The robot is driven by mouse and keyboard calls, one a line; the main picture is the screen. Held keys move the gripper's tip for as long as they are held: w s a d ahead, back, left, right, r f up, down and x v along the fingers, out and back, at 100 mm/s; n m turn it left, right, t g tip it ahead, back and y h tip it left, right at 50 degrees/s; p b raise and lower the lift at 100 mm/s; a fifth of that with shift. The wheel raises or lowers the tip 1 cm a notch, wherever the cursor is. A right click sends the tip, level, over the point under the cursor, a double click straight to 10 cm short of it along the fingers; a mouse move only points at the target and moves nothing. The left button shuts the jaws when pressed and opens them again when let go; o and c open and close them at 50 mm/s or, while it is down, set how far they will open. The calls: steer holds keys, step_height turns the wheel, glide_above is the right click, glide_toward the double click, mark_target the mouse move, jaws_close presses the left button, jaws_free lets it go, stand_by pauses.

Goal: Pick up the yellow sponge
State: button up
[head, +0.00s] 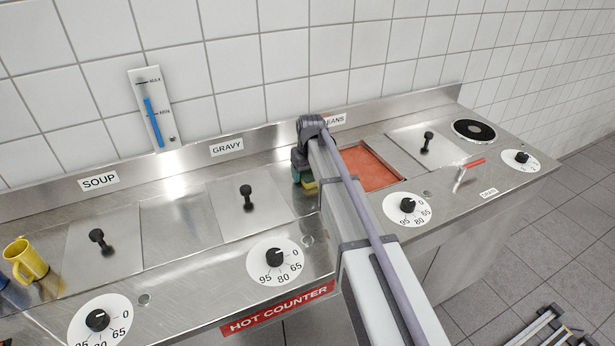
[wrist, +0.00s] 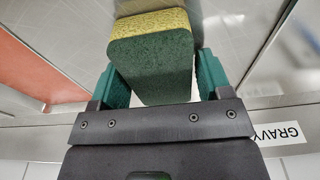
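The yellow sponge (wrist: 152,68) shows large in the wrist view. It is a block with a dark green face towards the camera and a yellow strip along its far side. My gripper (wrist: 160,75) has its two teal fingers standing apart, one on each side of the sponge. The sponge sits a little askew between them, and I cannot tell how firmly either finger touches it. In the head view my gripper (head: 300,167) is low over the counter by the back wall, left of the red pan. Only a small yellow bit of the sponge (head: 310,185) shows there; my arm hides the rest.
The steel counter (head: 180,215) holds lidded wells with black knobs and a red open pan (head: 370,167). A yellow mug (head: 27,260) stands at far left. A red-handled tool (head: 468,168) lies at right. The tiled wall is close behind my gripper.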

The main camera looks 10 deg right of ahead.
steer(key=c, duration=0.6)
steer(key=shift+r, duration=0.1)
step_height(320, 180, up, 10)
steer(key=p, duration=1)
steer(key=shift+r, duration=0.1)
steer(key=shift+f, duration=0.2)
